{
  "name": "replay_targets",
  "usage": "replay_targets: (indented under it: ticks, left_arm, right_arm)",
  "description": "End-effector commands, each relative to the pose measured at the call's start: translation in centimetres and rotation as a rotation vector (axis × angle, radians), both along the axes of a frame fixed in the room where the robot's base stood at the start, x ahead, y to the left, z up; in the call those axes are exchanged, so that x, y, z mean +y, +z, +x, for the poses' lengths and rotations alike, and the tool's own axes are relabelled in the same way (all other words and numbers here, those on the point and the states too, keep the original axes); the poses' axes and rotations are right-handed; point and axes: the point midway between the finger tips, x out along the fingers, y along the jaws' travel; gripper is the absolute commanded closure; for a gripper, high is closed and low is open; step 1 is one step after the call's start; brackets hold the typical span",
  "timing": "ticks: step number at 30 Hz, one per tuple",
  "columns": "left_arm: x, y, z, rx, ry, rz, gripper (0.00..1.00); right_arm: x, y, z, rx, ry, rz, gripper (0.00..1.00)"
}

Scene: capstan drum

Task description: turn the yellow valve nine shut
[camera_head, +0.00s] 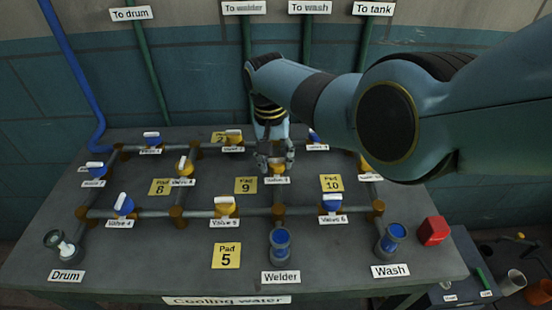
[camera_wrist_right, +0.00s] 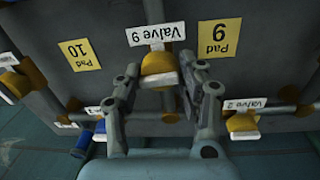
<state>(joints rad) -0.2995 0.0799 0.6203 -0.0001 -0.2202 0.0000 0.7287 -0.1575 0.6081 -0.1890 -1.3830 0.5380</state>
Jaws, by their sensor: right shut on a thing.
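The yellow valve nine (camera_head: 277,170) sits on a pipe in the middle of the grey table, with its label "Valve 9" in front of it. In the right wrist view the valve (camera_wrist_right: 158,64) has a rounded yellow body and a white handle (camera_wrist_right: 160,81). My right gripper (camera_head: 277,158) reaches down to it from behind. In the right wrist view my right gripper (camera_wrist_right: 163,88) has one finger on each side of the handle and is shut on it. The fingers partly hide the valve in the head view. My left gripper is not in view.
Other yellow and blue valves stand close by on the pipes, such as valve five (camera_head: 225,206) and valve six (camera_head: 331,204). Yellow pad 9 (camera_head: 246,185) and pad 10 (camera_head: 331,183) lie near. A red block (camera_head: 433,231) is at the table's right edge.

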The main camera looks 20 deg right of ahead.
Motion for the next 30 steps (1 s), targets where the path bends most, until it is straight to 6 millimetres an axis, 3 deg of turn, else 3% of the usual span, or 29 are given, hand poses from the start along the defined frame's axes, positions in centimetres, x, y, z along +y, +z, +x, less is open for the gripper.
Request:
replay_targets:
  ticks: [23,24,28,30]
  left_arm:
    - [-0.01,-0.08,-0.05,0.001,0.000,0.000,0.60]
    - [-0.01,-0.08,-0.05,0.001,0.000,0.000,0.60]
    - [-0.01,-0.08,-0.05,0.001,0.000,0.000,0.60]
    - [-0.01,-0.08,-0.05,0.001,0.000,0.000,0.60]
  right_arm:
    - [0.02,0.00,0.03,-0.001,-0.100,0.001,0.93]
    - [0.02,0.00,0.03,-0.001,-0.100,0.001,0.57]
    - [0.02,0.00,0.03,-0.001,-0.100,0.001,0.40]
    - [0.01,0.01,0.03,-0.001,-0.100,0.001,0.38]
